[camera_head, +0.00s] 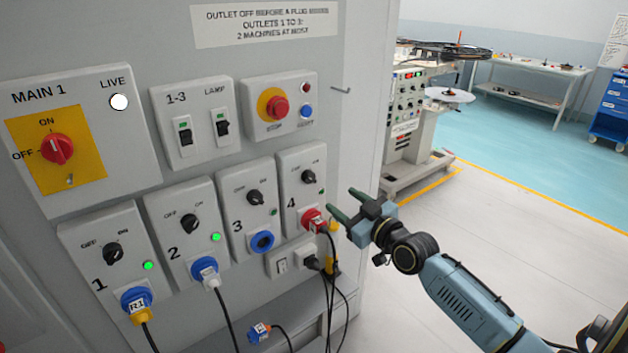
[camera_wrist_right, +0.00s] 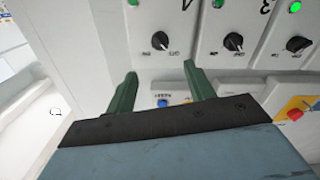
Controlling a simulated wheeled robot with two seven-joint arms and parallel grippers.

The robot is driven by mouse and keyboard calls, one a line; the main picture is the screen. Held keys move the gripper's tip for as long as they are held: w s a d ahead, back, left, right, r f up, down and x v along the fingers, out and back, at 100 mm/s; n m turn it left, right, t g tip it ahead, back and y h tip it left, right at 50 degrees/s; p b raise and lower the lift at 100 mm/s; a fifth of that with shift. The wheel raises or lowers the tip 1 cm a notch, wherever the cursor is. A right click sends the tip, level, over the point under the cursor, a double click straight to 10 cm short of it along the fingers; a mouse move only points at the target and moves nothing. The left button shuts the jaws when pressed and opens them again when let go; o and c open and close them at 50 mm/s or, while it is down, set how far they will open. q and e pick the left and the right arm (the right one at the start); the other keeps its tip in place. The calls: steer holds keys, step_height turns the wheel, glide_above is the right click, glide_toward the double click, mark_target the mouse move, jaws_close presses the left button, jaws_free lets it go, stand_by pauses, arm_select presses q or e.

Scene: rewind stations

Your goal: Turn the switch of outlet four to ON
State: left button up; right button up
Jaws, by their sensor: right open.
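The outlet four switch (camera_head: 309,176) is a small black knob on a grey box (camera_head: 292,160) marked 4. It also shows in the right wrist view (camera_wrist_right: 160,40), where the panel appears upside down. Its pointer seems turned towards the OFF side, and the lamp (camera_head: 321,192) beside it looks dark. A red plug (camera_head: 313,221) sits in the socket below. My right gripper (camera_head: 341,201) is open and empty to the right of the box, apart from the switch. In the wrist view the knob appears just beyond the gap between the fingertips (camera_wrist_right: 160,70). My left gripper is out of view.
Outlets one, two and three stand left of outlet four; one and two have lit green lamps. A stop-button box (camera_head: 281,104) is above. Black cables (camera_head: 329,285) hang below. A hook (camera_head: 341,90) juts out at upper right.

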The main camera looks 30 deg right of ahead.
mark_target(313, 180)
steer(key=w, duration=0.4)
steer(key=w+b, duration=0.1)
steer(key=w, duration=0.3)
steer(key=w+a, duration=0.1)
steer(key=w, duration=0.3)
steer(key=shift+w+f, duration=0.1)
steer(key=shift+w, duration=0.15)
steer(key=c, duration=1)
